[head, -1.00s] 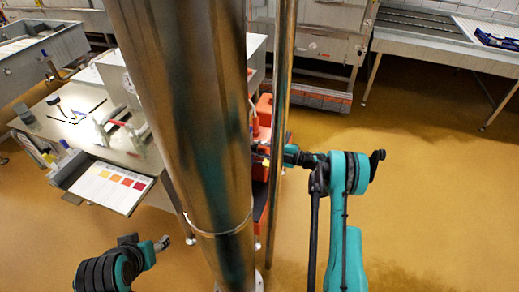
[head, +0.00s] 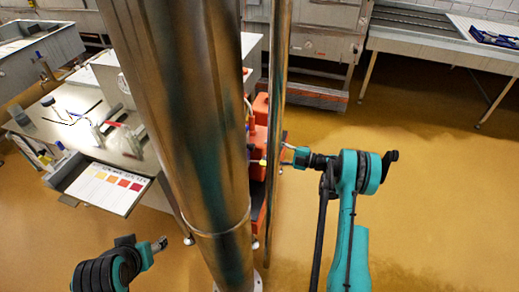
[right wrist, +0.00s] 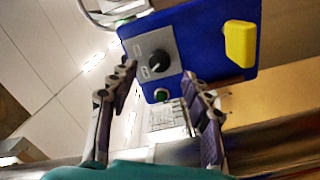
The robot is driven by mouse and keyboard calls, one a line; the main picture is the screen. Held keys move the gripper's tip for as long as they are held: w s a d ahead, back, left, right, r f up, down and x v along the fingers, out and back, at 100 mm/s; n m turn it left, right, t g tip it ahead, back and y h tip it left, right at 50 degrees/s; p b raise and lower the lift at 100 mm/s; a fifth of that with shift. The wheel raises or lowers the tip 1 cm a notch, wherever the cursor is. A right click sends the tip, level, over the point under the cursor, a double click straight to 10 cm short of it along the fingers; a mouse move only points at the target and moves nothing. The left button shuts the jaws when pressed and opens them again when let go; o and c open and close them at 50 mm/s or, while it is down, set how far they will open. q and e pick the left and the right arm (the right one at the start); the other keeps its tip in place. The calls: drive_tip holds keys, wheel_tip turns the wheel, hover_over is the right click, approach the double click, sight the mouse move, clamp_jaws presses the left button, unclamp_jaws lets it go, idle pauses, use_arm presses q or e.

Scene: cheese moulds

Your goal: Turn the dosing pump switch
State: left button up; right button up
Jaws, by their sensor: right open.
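In the right wrist view, a black rotary switch (right wrist: 156,64) sits on a grey plate on a blue box (right wrist: 200,45). A green button (right wrist: 161,95) is beside it on the box. My right gripper (right wrist: 160,76) is open, its two fingers spread on either side of the switch in the picture, with nothing between them. I cannot tell the remaining distance. In the head view, my right gripper (head: 284,160) points left, partly behind a thin upright pole. The switch cannot be made out there. My left gripper (head: 160,243) is low on the left, away from everything.
A yellow block (right wrist: 240,44) sits on the blue box. In the head view, an orange-red container (head: 261,108) stands behind the thin pole (head: 277,80). A colour chart (head: 105,188) lies at the table's front edge. Open floor (head: 440,190) lies to the right.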

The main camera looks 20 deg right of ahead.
drive_tip(key=v, duration=0.6)
idle(6.8)
